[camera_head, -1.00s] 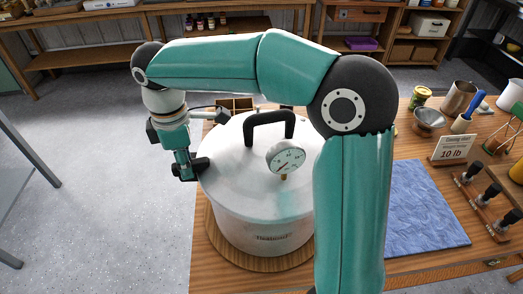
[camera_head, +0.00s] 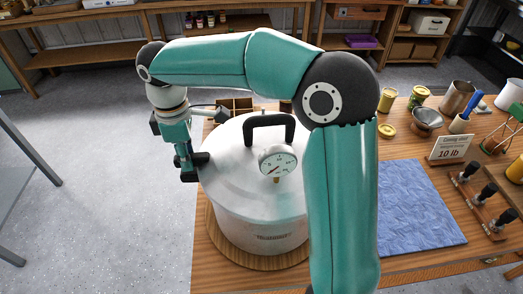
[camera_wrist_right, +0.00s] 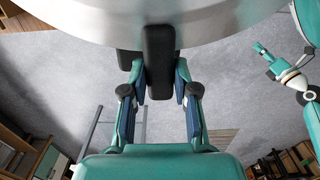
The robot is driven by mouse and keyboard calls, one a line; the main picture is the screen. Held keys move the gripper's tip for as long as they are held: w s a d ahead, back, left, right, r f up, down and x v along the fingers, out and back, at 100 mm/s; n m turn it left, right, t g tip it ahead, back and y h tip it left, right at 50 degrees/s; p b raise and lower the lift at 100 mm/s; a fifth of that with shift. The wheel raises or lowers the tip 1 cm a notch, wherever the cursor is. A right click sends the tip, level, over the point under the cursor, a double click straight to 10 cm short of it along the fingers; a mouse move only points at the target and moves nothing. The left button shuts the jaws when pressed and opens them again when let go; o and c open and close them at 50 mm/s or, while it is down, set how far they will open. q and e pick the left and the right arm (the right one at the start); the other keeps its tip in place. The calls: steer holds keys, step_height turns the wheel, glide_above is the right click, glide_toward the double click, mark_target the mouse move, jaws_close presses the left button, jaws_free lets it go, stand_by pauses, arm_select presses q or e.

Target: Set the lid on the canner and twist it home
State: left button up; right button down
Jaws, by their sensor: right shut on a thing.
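The silver lid (camera_head: 225,155) sits on the pale metal canner (camera_head: 255,225), which stands on a round wooden board (camera_head: 225,247). The lid has a black top handle (camera_head: 270,128) and a round white gauge (camera_head: 278,162). My right gripper (camera_head: 191,166) is at the lid's left edge, shut on the lid's black side handle. In the right wrist view the black side handle (camera_wrist_right: 159,60) lies between the fingers of this gripper (camera_wrist_right: 160,92), under the lid's rim (camera_wrist_right: 215,25). My left arm shows at the right of that view; its gripper (camera_wrist_right: 262,48) is small and unclear.
My right arm hides part of the canner's right side. To the right are a blue cloth (camera_head: 410,205), a "10 lb" card (camera_head: 449,150), a rack of black-topped weights (camera_head: 475,185), a steel funnel (camera_head: 427,119) and jars. Open floor lies left of the table.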

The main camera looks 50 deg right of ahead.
steer(key=shift+w+d+r, duration=0.1)
steer(key=shift+w+d+m+p, duration=0.3)
steer(key=shift+w+d+p, duration=0.05)
steer(key=shift+d+p, duration=0.05)
steer(key=c, duration=0.8)
jaws_free()
steer(key=o, duration=0.5)
steer(key=shift+a, duration=0.1)
steer(key=shift+s+r+p, duration=0.1)
steer(key=shift+r+p, duration=3.15)
steer(key=shift+r, duration=0.25)
